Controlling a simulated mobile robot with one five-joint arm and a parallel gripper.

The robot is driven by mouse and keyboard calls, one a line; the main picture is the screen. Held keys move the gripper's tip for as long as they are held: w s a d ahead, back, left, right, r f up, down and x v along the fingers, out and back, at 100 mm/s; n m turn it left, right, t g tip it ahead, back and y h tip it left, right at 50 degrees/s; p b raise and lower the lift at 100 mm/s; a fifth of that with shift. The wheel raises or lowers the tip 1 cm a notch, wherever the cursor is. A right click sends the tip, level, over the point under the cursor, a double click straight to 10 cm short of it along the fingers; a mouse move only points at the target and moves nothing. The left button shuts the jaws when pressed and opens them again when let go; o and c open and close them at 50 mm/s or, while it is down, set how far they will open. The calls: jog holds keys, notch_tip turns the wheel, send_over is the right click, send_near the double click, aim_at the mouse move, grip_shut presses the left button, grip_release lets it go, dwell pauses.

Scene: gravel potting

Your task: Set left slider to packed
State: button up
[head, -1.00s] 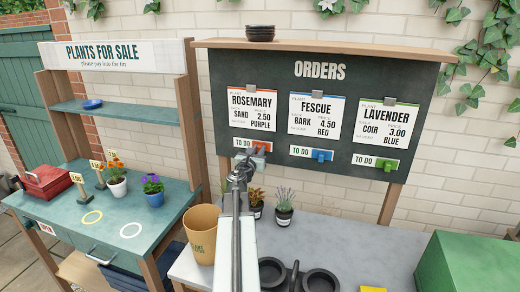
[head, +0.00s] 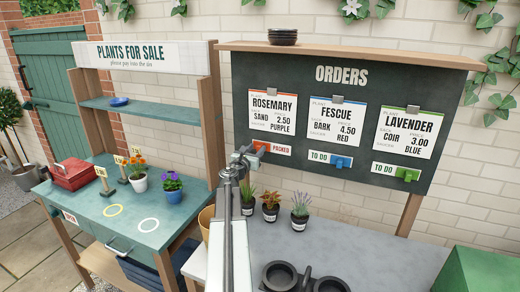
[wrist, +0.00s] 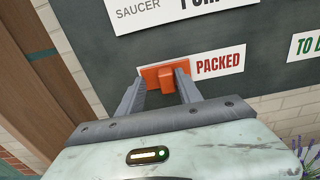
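The left slider (head: 260,146) is an orange block under the Rosemary card on the orders board. It sits at the left end of its strip, and the red word PACKED (head: 281,151) shows to its right. In the wrist view the orange knob (wrist: 166,79) stands between the two fingers of my gripper (wrist: 161,80). The fingers are apart, with a gap left of the knob; the right finger is close to or touching its right side. In the head view my gripper (head: 243,154) is at the slider's left and partly hides its lower edge.
The blue slider (head: 339,161) and green slider (head: 407,174) sit at the right of their strips, both showing TO DO. Several potted plants (head: 270,205) stand on the grey bench below. A wooden shelf post (head: 211,120) is left of the board.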

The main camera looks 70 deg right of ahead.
jog(key=shift+s, duration=0.3)
jog(key=a, duration=0.7)
jog(key=shift+w+a, duration=0.3)
jog(key=shift+w, duration=0.1)
